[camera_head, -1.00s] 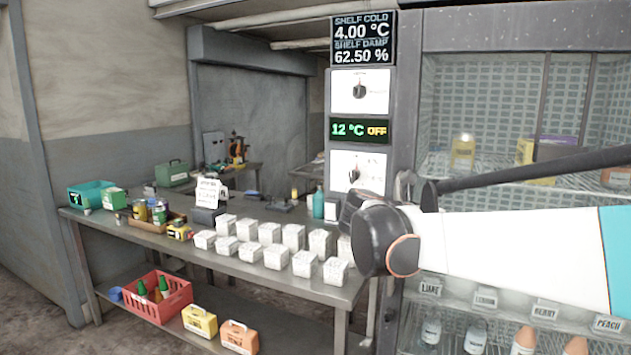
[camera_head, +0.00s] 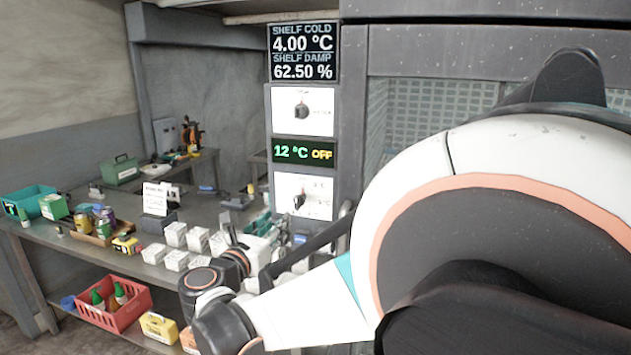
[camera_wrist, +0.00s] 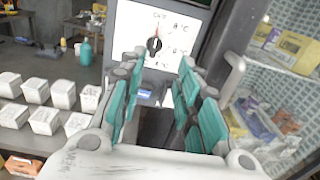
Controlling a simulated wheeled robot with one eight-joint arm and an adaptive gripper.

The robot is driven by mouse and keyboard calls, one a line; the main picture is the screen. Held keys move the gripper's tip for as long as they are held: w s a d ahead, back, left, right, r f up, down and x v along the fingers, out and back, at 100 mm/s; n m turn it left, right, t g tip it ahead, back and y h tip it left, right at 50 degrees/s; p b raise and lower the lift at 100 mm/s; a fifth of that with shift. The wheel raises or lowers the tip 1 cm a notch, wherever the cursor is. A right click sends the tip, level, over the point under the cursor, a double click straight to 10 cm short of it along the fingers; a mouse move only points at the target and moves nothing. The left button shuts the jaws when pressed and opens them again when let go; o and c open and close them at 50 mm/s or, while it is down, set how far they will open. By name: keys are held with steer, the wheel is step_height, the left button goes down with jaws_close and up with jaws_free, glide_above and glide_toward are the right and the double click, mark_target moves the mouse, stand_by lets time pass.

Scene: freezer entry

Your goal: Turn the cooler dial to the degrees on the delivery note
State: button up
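The lower white dial panel (camera_head: 316,193) carries a dark knob (camera_head: 299,197). In the wrist view the knob (camera_wrist: 154,45) points roughly upward, by a red mark, with small "°C" labels to its right. The display between the panels (camera_head: 303,152) reads 12 °C OFF. The delivery note (camera_head: 155,198) stands on the table, its text too small to read. My gripper (camera_wrist: 158,70) is open and empty, its teal fingers spread below and either side of the knob, apart from it. In the head view the gripper (camera_head: 262,222) is partly hidden by my arm.
An upper panel has another knob (camera_head: 302,110). The screen above (camera_head: 303,53) reads 4.00 °C and 62.50 %. White boxes (camera_head: 175,234) crowd the table below the panels. A glass-fronted freezer (camera_wrist: 285,60) with a handle (camera_wrist: 233,75) stands close on the right.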

mark_target(296, 199)
steer(key=x, duration=0.9)
steer(key=b+x, duration=0.1)
steer(key=x, duration=0.3)
steer(key=shift+w+a, duration=0.25)
steer(key=shift+w, duration=0.15)
jaws_close()
